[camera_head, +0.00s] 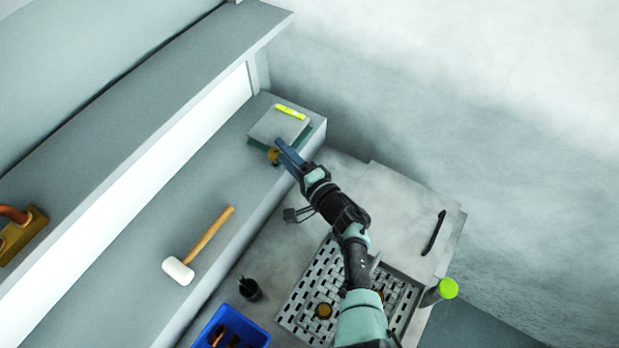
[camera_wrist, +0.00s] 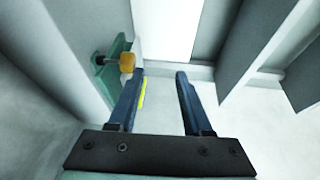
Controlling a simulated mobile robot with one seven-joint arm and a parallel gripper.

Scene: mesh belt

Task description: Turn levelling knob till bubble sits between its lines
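The levelling knob (camera_head: 273,154) is small and brass-yellow, on the front of a green base with a grey plate (camera_head: 272,126) on top. It also shows in the wrist view (camera_wrist: 127,62), just outside my left fingertip. A yellow-green level vial (camera_head: 290,111) lies on the plate's far edge; part of it shows as a yellow strip in the wrist view (camera_wrist: 142,92). Its bubble and lines are too small to make out. My gripper (camera_head: 284,149) is beside the knob. In the wrist view my gripper (camera_wrist: 160,75) is open, with nothing between its fingers.
The plate stands at the far end of a grey ledge. A mallet (camera_head: 198,247) lies nearer on it. Below are a slotted metal tray (camera_head: 298,285), a blue bin (camera_head: 213,320), a black cup (camera_head: 250,289) and a green-topped cylinder (camera_head: 447,288). A wall rises beyond.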

